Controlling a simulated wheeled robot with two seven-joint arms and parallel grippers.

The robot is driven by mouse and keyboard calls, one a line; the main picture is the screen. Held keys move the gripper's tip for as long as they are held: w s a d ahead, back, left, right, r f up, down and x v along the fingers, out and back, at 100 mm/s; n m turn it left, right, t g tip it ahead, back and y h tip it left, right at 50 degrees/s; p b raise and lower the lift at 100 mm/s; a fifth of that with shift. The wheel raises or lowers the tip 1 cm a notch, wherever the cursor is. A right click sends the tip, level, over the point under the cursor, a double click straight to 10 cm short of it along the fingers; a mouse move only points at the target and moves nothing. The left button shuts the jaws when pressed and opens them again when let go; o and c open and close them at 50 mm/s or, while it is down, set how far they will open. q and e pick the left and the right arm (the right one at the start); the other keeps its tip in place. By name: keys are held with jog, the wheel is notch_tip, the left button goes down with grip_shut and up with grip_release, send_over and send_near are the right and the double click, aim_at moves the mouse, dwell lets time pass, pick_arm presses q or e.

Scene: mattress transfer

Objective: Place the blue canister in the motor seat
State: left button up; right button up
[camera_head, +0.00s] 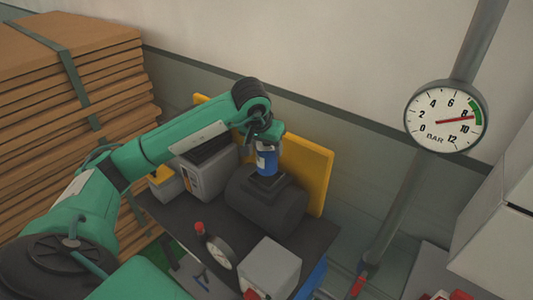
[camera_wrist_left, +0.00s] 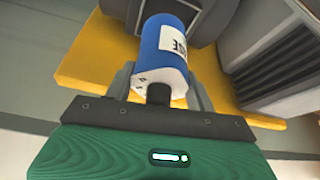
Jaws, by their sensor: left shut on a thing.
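The blue canister (camera_head: 267,161) has a white label and stands roughly upright above the dark, rounded motor body (camera_head: 262,207). Its lower end is at the dark raised seat on top of that body; I cannot tell whether it touches. My left gripper (camera_head: 267,146) is shut on the canister from above. In the left wrist view the canister (camera_wrist_left: 160,48) sits between the two grey fingers of the left gripper (camera_wrist_left: 160,85). The seat's opening is hidden under the canister. My right gripper is not in view.
A yellow panel (camera_head: 307,170) stands behind the motor body. A grey vented box (camera_head: 208,170) is left of it, a pale box (camera_head: 270,268) and a small gauge (camera_head: 220,252) in front. Stacked brown boards (camera_head: 70,90) are at left, a pressure gauge (camera_head: 446,116) at right.

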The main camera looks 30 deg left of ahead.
pick_arm(q)
notch_tip(320, 180, down, 3)
jog(key=shift+r+p, duration=0.1)
jog(key=shift+p, duration=0.35)
jog(key=shift+f, duration=0.45)
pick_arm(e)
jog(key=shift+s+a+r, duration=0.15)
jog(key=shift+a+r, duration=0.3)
pick_arm(q)
jog(key=o, duration=0.8)
jog(key=shift+f, duration=0.15)
jog(key=o, duration=0.4)
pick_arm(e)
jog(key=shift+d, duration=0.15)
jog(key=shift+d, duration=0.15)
